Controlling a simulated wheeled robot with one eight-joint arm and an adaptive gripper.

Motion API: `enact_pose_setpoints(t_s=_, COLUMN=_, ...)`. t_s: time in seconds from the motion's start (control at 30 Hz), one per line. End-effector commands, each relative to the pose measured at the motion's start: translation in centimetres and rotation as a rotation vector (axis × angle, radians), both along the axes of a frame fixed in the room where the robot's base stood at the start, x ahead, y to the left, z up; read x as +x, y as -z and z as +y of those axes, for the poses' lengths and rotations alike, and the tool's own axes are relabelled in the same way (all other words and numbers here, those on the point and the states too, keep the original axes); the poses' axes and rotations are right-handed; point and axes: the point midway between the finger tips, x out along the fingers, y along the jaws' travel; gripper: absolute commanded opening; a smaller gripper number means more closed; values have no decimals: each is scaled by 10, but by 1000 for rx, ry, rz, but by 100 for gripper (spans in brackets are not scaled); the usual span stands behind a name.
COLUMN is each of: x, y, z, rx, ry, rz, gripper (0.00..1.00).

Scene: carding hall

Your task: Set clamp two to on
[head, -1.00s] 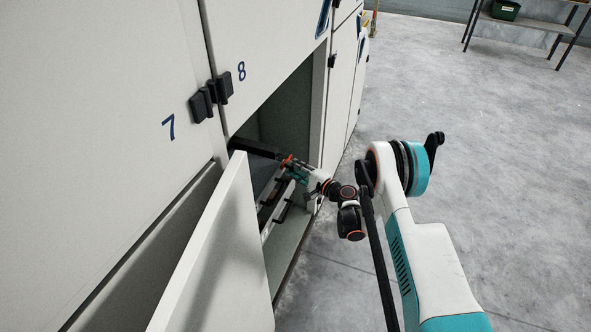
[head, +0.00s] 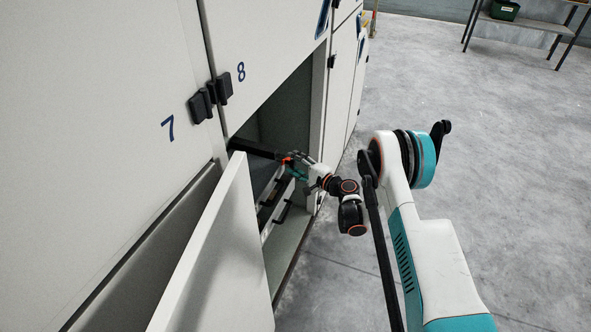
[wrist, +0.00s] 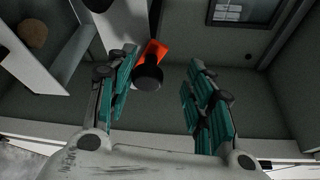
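My gripper (wrist: 162,68) reaches into the open cabinet bay under number 8. In the wrist view its two teal-padded fingers are spread apart. An orange-red piece (wrist: 155,50) with a black round knob (wrist: 148,73) shows close beside the left finger, partly in the gap. I cannot tell whether the finger touches it. It looks like a clamp part, but no number on it is readable. In the head view my gripper (head: 292,165) is small, and its tips lie by the orange-red spot, partly hiding it.
A white door (head: 215,255) stands open at the bay's left. White panels with black handles (head: 283,211) sit inside the bay. The closed cabinet front (head: 110,80) rises at left. Grey floor (head: 480,170) is open at right, with a shelf rack (head: 525,22) far back.

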Motion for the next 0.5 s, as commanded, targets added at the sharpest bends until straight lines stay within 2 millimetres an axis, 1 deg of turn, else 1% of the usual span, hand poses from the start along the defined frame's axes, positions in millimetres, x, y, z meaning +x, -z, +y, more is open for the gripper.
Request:
enact_pose_setpoints(t_s=0.03, x=0, y=-11, z=0, rx=1, ry=0, rz=1, gripper=47)
enact_pose_setpoints(t_s=0.2, x=0, y=-39, z=0, rx=1, ry=0, rz=1, gripper=47)
enact_pose_setpoints(t_s=0.33, x=0, y=-56, z=0, rx=1, ry=0, rz=1, gripper=47)
enact_pose_setpoints(t_s=0.5, x=0, y=-68, z=0, rx=0, ry=0, rz=0, gripper=47)
